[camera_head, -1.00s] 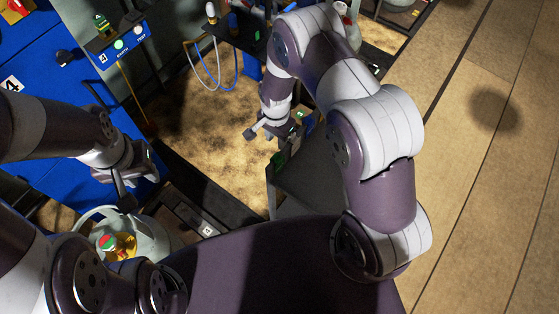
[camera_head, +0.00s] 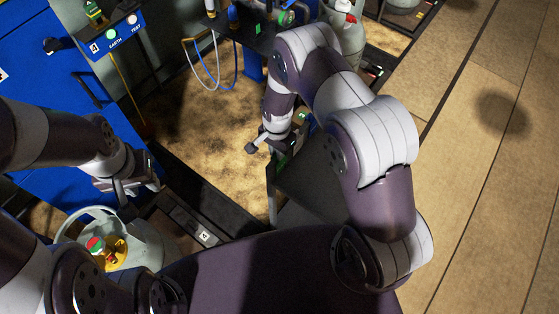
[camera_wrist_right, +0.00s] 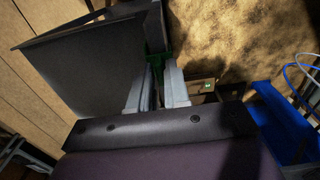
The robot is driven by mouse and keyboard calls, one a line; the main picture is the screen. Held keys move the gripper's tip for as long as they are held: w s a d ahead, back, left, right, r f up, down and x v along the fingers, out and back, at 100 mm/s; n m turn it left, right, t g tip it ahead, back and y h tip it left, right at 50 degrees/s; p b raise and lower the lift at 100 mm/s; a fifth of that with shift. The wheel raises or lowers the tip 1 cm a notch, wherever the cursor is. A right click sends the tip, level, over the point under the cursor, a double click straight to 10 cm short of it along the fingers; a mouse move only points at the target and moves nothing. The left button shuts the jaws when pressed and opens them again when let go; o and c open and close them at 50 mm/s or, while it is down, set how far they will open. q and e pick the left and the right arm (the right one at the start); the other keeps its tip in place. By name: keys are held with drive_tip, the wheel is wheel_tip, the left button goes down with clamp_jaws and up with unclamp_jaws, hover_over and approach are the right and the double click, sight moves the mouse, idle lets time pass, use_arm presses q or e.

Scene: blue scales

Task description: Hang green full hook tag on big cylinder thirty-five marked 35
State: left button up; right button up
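My right gripper (camera_wrist_right: 158,78) has its two pale fingers close together, with a green piece (camera_wrist_right: 155,63) between their tips. I take this to be the green hook tag; its wording cannot be read. In the head view my right gripper (camera_head: 268,144) is at the centre, beside a green patch (camera_head: 281,162), partly hidden by my arm. My left gripper (camera_head: 132,190) is at the left, just above a large grey cylinder (camera_head: 147,250) with a ring collar and a yellow, red and green valve top. No 35 is readable, so I cannot tell which cylinder is marked 35.
A dark grey panel (camera_wrist_right: 95,65) lies close beside my right fingers. A blue cabinet (camera_head: 55,120) stands at the left, with an EARTH/TEST box (camera_head: 118,38) above. Another grey cylinder (camera_head: 352,38) stands at the back. A sandy floor patch (camera_head: 205,130) is open between.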

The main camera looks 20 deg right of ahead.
clamp_jaws()
drive_tip(key=shift+r+p, duration=1.8)
drive_tip(key=shift+r, duration=0.25)
